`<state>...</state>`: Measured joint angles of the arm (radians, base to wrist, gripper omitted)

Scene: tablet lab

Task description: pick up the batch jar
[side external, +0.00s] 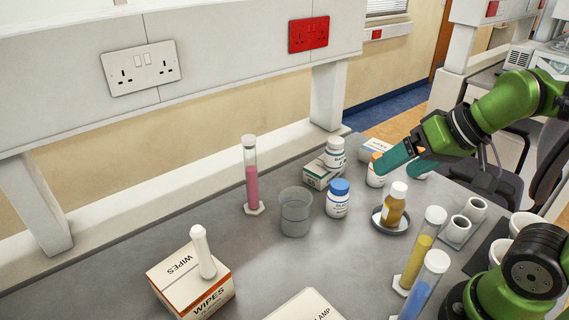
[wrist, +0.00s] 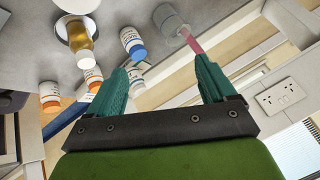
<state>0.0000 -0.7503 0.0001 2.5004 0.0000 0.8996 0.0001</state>
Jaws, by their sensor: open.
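Several jars stand on the grey bench, and I cannot tell which is the batch jar. One is white with a blue cap (side external: 338,204), also in the wrist view (wrist: 133,44). A white-capped one (side external: 334,155) stands on a small green-and-white box. An orange-capped jar (side external: 375,177) is partly behind my fingers; the wrist view shows two, one nearer the left finger (wrist: 91,80) and one farther left (wrist: 49,98). A white-capped amber bottle (side external: 393,210) stands on a round dark dish. My gripper (side external: 396,166) is open and empty, its teal fingers (wrist: 160,68) apart above the orange-capped jars.
A beaker (side external: 295,216) and a pink-filled cylinder (side external: 251,178) stand left of the jars. Yellow (side external: 418,260) and blue (side external: 420,293) cylinders stand in front. A wipes box (side external: 190,283) is at front left. White cups (side external: 475,208) stand right.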

